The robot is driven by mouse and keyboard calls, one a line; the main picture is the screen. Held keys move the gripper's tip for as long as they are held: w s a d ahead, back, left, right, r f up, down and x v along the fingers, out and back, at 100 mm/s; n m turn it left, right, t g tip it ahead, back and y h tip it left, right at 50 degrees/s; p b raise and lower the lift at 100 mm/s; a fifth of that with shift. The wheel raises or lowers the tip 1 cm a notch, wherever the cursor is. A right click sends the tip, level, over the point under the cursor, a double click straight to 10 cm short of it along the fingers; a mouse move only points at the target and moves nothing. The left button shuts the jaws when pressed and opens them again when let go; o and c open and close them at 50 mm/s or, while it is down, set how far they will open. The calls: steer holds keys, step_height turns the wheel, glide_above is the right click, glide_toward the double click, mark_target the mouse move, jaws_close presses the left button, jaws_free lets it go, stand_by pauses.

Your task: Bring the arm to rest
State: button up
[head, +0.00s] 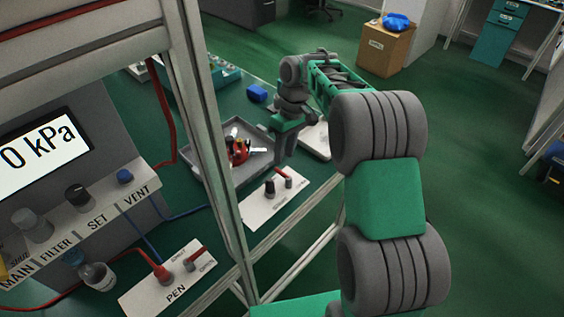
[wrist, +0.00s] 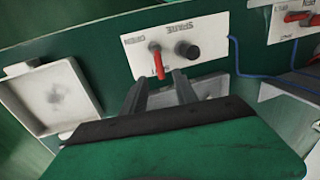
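My arm stretches from the lower right of the head view up and over the bench. My gripper (head: 284,145) points down over the green bench, between a grey tray and a white shallow dish. The fingertips lie just short of the SPARE panel (wrist: 210,38) in the picture. Whether they touch anything is hard to tell.
The SPARE panel carries a red lever (wrist: 159,62) and a dark knob (wrist: 187,50). The white dish (wrist: 88,80) is to the left. The grey tray (head: 258,132) holds red and dark parts. A blue block (head: 257,93) lies behind. A frame post (head: 215,150) stands left of the arm.

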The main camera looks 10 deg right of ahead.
step_height(320, 180, up, 2)
steer(key=shift+w+d, duration=0.15)
stand_by(0.3)
steer(key=s+r+m+t+p, duration=0.2)
steer(key=s+r+m, duration=0.2)
steer(key=s+r, duration=0.5)
steer(key=s+d+f+m+t+h, duration=0.1)
steer(key=s, duration=0.5)
steer(key=s+d+f+m+t, duration=0.1)
steer(key=s+d+m, duration=0.1)
steer(key=s, duration=0.5)
steer(key=shift+f+t+h, duration=0.3)
steer(key=shift+f+h, duration=0.05)
steer(key=shift+h, duration=0.05)
